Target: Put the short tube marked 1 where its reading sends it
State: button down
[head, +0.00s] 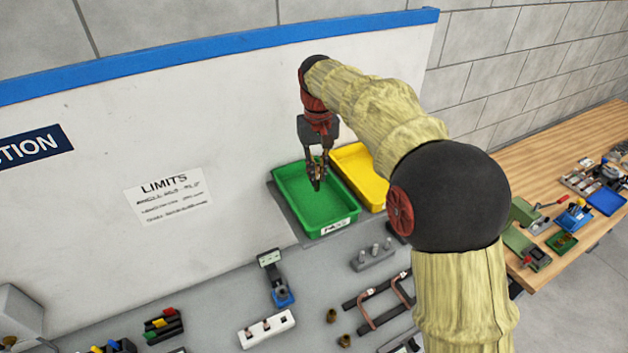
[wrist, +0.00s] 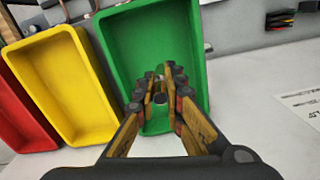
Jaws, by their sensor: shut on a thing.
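My gripper (head: 317,180) hangs over the green tray (head: 290,190), pointing down into it. In the wrist view, my gripper (wrist: 160,88) is shut on a small tube (wrist: 160,98) and holds it over the green tray (wrist: 150,40). The fingers hide most of the tube, and its number cannot be read. The tray's front label is too small to read surely. The tray looks empty apart from what the fingers cover. Whether the tube touches the tray floor cannot be told.
A yellow tray (head: 358,172) stands right beside the green one; a red tray (wrist: 22,110) is beyond it. The LIMITS notice (head: 168,195) hangs on the white board behind. A white rack (head: 267,330), a gauge-like stand (head: 278,280) and copper pieces (head: 380,300) occupy the bench front.

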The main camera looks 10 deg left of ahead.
jog(key=w+f, duration=0.1)
jog(key=f, duration=0.1)
jog(key=w+a+f, duration=0.1)
jog(key=shift+w+a+f+p, duration=0.2)
jog(key=shift+w+f+p, duration=0.15)
jog(key=shift+w+p, duration=0.05)
jog(key=shift+w+f+p, duration=0.1)
jog(key=shift+f+p, duration=0.45)
jog(key=shift+f, duration=1.1)
jog(key=shift+f, duration=0.1)
jog(key=c, duration=1.9)
grip_release()
notch_tip(320, 180, up, 12)
jog(key=b, duration=0.1)
jog(key=shift+b, duration=0.4)
